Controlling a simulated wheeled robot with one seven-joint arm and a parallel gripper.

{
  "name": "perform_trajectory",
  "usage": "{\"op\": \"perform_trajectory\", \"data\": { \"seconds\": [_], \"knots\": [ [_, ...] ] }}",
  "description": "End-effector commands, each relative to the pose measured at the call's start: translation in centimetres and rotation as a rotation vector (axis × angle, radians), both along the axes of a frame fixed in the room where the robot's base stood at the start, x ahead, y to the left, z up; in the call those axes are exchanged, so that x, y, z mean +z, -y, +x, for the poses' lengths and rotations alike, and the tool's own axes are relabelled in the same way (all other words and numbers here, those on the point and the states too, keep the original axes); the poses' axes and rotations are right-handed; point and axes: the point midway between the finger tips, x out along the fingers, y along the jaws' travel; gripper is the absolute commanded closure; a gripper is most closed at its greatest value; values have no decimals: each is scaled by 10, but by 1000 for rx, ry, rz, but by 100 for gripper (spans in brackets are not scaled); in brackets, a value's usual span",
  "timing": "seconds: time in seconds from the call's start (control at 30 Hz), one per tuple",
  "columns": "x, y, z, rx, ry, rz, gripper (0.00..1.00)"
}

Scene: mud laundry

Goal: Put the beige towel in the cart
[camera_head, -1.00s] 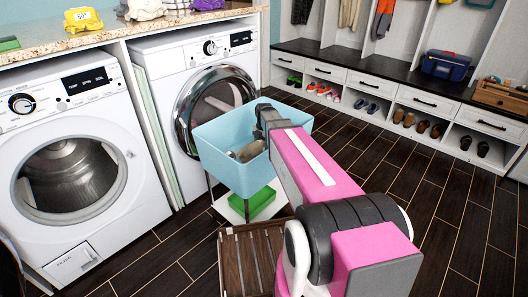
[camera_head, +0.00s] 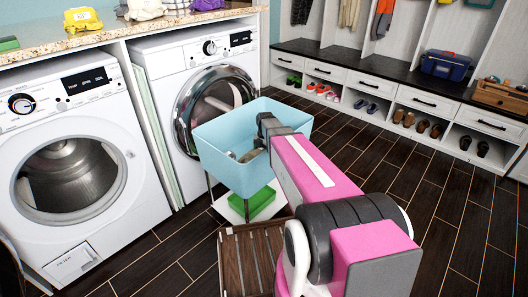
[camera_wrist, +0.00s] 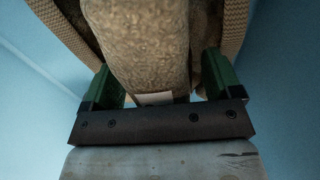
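The cart has a light blue bin (camera_head: 225,172) on legs and stands in front of the right washer. My gripper reaches down into this bin, and my own arm hides most of it in the head view. The beige towel (camera_head: 251,155) shows as a small patch inside the bin beside my wrist. In the wrist view the towel (camera_wrist: 150,50) is bunched between the green fingers of my gripper (camera_wrist: 163,85), and its ribbed bands spread past both fingers. A small white tag shows near the palm. The fingers are well apart; I cannot tell whether they press on the cloth.
A green box (camera_head: 253,202) sits on the cart's lower shelf. A brown slatted wooden crate (camera_head: 250,260) stands on the floor in front. Two washers (camera_head: 70,170) line the left under a counter. Shoe cubbies (camera_head: 410,105) run along the back right. The dark floor to the right is clear.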

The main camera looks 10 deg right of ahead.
Motion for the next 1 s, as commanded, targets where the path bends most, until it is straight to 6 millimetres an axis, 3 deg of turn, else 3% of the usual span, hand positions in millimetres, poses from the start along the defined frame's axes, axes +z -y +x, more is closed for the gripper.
{"op": "perform_trajectory", "data": {
  "seconds": [0.27, 0.43, 1.0],
  "knots": [
    [1, 0, 0, 0, 0, 0, 16],
    [12, 0, 0, 0, 1, 0, 16],
    [105, 4, 2, 0, 2, 0, 16]
  ]
}}
